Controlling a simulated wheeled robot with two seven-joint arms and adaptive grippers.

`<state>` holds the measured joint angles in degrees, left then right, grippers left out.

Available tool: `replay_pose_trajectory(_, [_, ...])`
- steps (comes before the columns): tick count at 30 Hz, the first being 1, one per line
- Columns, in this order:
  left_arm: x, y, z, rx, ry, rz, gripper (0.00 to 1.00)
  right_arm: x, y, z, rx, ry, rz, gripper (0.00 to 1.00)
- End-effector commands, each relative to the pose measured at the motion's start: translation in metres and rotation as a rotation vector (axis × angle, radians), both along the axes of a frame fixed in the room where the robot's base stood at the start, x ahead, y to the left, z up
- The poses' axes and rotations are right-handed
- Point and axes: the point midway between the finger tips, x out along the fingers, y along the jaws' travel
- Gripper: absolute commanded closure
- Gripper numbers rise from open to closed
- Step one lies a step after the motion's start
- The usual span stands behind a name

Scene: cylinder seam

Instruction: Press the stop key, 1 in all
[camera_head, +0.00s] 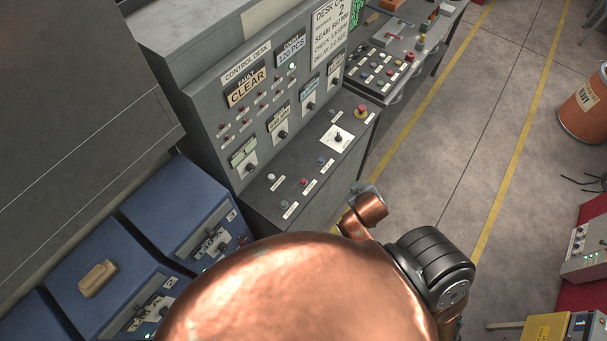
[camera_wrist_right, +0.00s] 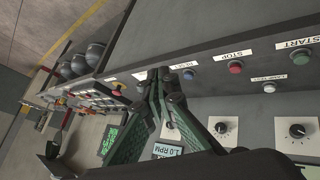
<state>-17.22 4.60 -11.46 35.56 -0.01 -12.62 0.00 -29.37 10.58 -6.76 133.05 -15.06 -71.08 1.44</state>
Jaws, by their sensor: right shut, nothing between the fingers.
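The stop key is a red round button (camera_wrist_right: 235,67) under a STOP label in the right wrist view. It also shows in the head view as a red button (camera_head: 304,181) on the sloping desk ledge. My right gripper (camera_wrist_right: 162,78) is shut and empty. In the wrist view its fingertips show left of the blue RESET button (camera_wrist_right: 188,74), with the stop key farther right and no finger over it. The gap in depth to the ledge is unclear. My left gripper is not in view.
The START button (camera_wrist_right: 302,56) and white lamp test button (camera_wrist_right: 269,87) lie right of the stop key in the wrist view. A red mushroom button (camera_head: 361,112) and a lever on a white plate (camera_head: 338,137) share the ledge. The control desk (camera_head: 205,95) rises behind.

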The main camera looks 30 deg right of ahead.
Motion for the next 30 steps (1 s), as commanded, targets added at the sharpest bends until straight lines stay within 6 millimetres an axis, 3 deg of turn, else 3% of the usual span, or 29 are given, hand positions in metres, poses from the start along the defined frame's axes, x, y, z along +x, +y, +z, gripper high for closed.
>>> replay_pose_trajectory(1, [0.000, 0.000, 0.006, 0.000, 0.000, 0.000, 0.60, 0.017, -0.014, 0.027, -0.074, -0.063, 0.016, 1.00])
replay_pose_trajectory(4, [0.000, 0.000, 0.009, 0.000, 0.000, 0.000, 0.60, 0.054, -0.035, 0.077, -0.247, -0.201, 0.067, 1.00])
replay_pose_trajectory(8, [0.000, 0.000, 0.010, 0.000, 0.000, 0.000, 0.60, 0.106, -0.041, 0.145, -0.502, -0.386, 0.201, 1.00])
replay_pose_trajectory(11, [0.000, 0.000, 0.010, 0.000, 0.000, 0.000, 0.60, 0.145, -0.019, 0.193, -0.723, -0.517, 0.375, 1.00])
replay_pose_trajectory(12, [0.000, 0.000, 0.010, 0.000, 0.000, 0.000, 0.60, 0.160, -0.002, 0.208, -0.815, -0.564, 0.465, 1.00])
replay_pose_trajectory(15, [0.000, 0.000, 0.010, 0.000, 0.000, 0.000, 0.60, 0.190, 0.051, 0.225, -1.035, -0.643, 0.736, 1.00])
replay_pose_trajectory(17, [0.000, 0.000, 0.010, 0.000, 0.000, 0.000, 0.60, 0.202, 0.085, 0.219, -1.150, -0.659, 0.922, 1.00])
replay_pose_trajectory(19, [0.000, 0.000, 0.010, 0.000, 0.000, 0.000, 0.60, 0.211, 0.120, 0.194, -1.266, -0.640, 1.155, 1.00])
replay_pose_trajectory(22, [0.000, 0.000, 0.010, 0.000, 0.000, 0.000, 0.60, 0.214, 0.148, 0.135, -1.377, -0.540, 1.492, 1.00])
replay_pose_trajectory(27, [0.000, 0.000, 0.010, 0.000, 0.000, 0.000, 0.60, 0.202, 0.139, 0.043, -1.425, -0.297, 1.901, 1.00])
replay_pose_trajectory(30, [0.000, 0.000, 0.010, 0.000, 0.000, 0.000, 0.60, 0.193, 0.122, 0.009, -1.414, -0.176, 2.039, 1.00])
